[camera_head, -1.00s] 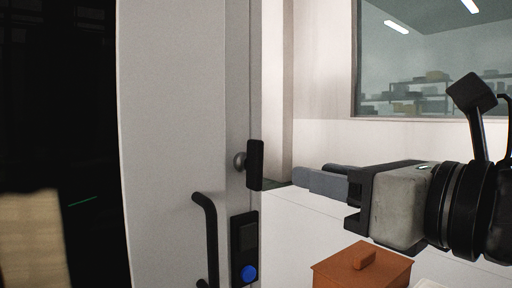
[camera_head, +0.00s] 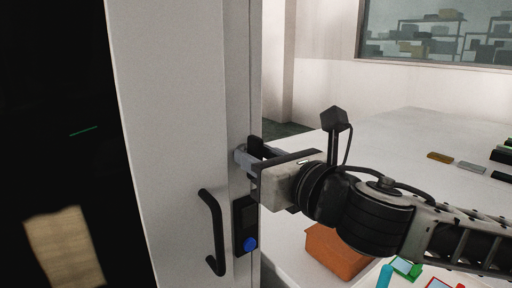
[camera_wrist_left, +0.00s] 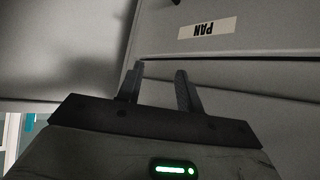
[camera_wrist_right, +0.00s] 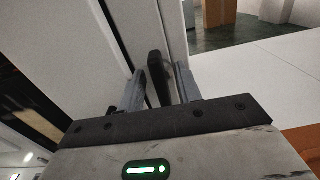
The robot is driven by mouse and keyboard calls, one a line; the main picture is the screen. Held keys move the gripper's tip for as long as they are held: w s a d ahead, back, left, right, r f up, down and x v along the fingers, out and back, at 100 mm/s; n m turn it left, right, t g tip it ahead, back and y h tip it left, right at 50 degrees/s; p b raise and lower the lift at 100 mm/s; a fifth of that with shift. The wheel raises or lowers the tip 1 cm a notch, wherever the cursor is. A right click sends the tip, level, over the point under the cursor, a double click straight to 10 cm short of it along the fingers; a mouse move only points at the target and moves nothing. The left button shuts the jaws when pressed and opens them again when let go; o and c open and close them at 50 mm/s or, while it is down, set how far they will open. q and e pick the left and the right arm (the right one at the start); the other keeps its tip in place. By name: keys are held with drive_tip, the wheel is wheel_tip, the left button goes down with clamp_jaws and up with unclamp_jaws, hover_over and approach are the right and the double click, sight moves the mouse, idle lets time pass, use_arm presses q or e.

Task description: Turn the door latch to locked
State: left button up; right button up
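The door latch (camera_head: 256,144) is a black upright lever on a round metal hub at the edge of the pale grey door (camera_head: 175,110). My right gripper (camera_head: 248,160) is at the latch, its fingers to either side of it. In the right wrist view the black latch (camera_wrist_right: 158,75) stands between the two open fingers (camera_wrist_right: 160,92); I cannot tell whether either finger touches it. The hub is mostly hidden by the gripper in the head view.
Below the latch are a black door handle (camera_head: 213,230) and a black keypad with a blue button (camera_head: 249,243). A white table (camera_head: 400,150) stands right of the door, with an orange-brown box (camera_head: 335,254) and several small coloured items. A window (camera_head: 435,35) is behind.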

drive_tip(key=shift+w+a, duration=0.3)
drive_tip(key=shift+w, duration=0.1)
drive_tip(key=shift+c, duration=0.3)
drive_tip(key=c, duration=0.6)
drive_tip(key=shift+o, duration=0.2)
